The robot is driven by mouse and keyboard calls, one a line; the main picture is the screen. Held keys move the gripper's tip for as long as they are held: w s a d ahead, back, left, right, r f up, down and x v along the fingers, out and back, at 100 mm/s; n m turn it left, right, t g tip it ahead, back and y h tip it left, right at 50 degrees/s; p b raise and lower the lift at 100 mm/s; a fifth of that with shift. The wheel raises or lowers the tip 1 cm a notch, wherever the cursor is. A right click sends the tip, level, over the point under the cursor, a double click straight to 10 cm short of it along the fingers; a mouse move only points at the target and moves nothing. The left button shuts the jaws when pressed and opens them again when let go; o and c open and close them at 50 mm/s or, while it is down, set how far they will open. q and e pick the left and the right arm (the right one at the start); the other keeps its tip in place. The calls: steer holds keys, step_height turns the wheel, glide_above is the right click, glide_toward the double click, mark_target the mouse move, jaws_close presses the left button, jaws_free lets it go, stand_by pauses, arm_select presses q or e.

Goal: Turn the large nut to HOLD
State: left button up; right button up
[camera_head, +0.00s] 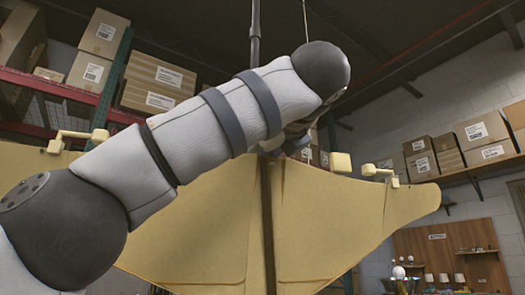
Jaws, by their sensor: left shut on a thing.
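My left arm crosses the picture from the lower left up to the middle and covers much of it. My left gripper (298,142) shows only in part, below and behind the arm's dark round joint. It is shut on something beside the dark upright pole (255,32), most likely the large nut. The nut itself and the fingertips are hidden behind my arm, so I cannot see how the nut is turned or any HOLD mark. My right gripper is not in view.
Shelves with cardboard boxes (158,75) stand at the left and right (483,132). A wooden bench panel (445,250) is at the lower right.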

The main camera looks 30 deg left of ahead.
arm_select(q)
steer(key=shift+n, duration=0.5)
steer(key=o, duration=1.2)
steer(key=shift+c, duration=0.2)
